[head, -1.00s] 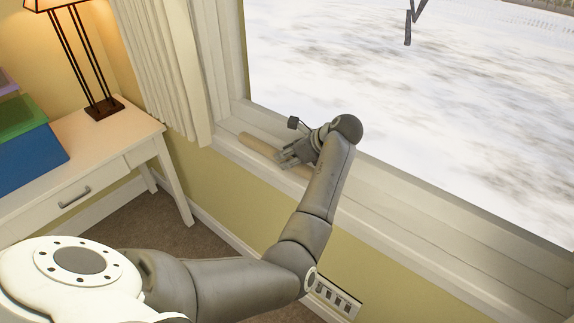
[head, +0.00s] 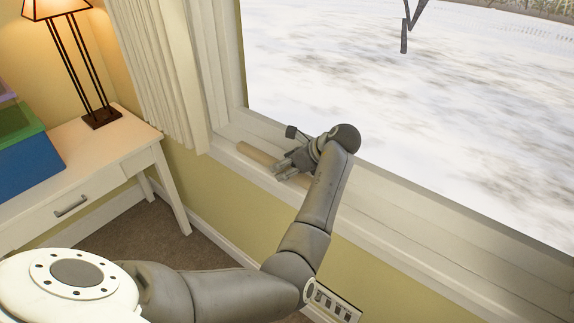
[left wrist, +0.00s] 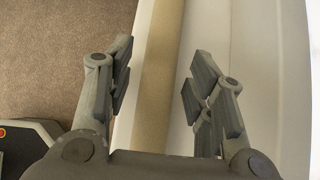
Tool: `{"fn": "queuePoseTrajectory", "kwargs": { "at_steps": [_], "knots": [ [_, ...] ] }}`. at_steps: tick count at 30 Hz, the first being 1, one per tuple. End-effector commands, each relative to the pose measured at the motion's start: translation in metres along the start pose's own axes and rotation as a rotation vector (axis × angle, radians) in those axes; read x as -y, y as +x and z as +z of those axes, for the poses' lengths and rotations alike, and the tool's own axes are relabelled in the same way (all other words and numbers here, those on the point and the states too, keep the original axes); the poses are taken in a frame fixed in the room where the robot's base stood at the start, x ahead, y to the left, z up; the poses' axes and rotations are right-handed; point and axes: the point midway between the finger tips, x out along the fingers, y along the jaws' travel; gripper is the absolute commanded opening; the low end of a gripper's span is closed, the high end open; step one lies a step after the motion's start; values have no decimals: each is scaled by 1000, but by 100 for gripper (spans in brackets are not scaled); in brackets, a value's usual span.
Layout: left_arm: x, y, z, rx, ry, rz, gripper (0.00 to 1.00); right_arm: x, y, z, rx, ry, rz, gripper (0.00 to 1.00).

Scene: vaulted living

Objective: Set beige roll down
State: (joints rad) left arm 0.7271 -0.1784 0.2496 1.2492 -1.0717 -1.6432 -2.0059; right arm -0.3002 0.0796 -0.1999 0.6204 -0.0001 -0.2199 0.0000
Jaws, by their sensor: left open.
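The beige roll (head: 257,154) lies lengthwise on the white window sill (head: 400,222) in the head view. My left gripper (head: 284,168) is over the roll's middle part, and the gripper and arm hide part of it. In the left wrist view the roll (left wrist: 158,80) runs between the two spread fingers of my left gripper (left wrist: 158,82), with a clear gap on the right side. The gripper is open and holds nothing. My right gripper is not in view.
A white desk (head: 125,140) with a lamp (head: 100,118) and stacked coloured boxes (head: 28,160) stands at the left. A curtain (head: 165,75) hangs beside the window. The sill to the right of my arm is clear.

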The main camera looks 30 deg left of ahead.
Motion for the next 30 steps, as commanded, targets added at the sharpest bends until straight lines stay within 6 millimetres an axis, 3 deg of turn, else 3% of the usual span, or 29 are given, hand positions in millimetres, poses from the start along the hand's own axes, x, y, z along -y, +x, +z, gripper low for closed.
{"fn": "queuePoseTrajectory", "kwargs": {
  "at_steps": [5,18,24,30],
  "knots": [
    [1,-13,2,-1,0,-2,49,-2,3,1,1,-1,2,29],
    [1,-102,2,-1,-1,-3,49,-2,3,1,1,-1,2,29],
    [0,-120,2,0,-2,0,49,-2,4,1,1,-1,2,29],
    [0,-123,2,0,-1,0,49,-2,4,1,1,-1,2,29]
  ]
}}
